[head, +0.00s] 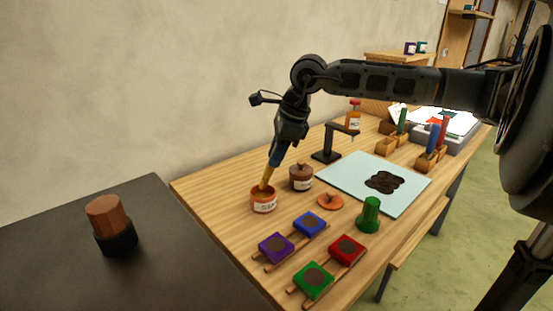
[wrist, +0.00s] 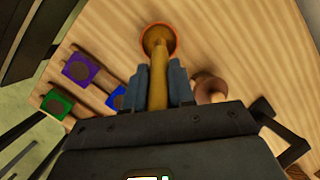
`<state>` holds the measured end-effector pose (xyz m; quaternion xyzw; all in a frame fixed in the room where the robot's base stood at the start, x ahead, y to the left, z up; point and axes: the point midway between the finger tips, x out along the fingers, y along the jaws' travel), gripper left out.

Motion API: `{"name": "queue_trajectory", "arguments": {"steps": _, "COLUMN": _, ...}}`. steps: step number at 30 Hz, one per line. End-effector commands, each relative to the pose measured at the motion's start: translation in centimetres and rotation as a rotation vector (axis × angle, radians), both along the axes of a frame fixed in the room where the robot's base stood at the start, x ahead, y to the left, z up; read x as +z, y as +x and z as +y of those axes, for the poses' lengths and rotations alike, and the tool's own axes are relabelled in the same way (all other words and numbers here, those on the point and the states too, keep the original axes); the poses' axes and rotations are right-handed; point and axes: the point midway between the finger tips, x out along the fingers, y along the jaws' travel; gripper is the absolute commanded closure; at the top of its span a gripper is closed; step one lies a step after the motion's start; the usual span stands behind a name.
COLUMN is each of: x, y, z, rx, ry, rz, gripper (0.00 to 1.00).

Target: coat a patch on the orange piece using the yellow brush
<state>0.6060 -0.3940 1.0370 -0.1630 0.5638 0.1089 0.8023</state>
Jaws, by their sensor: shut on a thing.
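My gripper (head: 277,152) is shut on the yellow brush (head: 267,177), which points down and slightly left. The brush's lower end is inside an open orange-brown jar (head: 263,204) with a white label. In the wrist view the brush handle (wrist: 158,82) runs between my fingers (wrist: 160,92) to the round jar mouth (wrist: 172,44); its tip is hidden there. I cannot make out an orange piece among the coloured squares. The purple (head: 276,247), blue (head: 310,225), red (head: 347,250) and green (head: 313,281) squares sit on wooden rails, each with a dark round patch.
A closed brown jar (head: 301,177) stands close right of the open one. An orange lid (head: 331,202), a green knobbed tool (head: 369,215), a pale mat (head: 405,200) with a dark blot and a black stand (head: 328,155) are nearby. A light box (head: 456,124) stands far right.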

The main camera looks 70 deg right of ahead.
Motion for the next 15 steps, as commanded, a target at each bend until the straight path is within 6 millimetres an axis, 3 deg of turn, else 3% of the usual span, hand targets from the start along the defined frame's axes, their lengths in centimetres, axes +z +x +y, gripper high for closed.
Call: {"name": "queue_trajectory", "arguments": {"steps": 15, "x": 3.6, "y": 0.0, "z": 0.0, "rx": 0.0, "ry": -0.001, "rz": -0.002, "gripper": 1.0}}
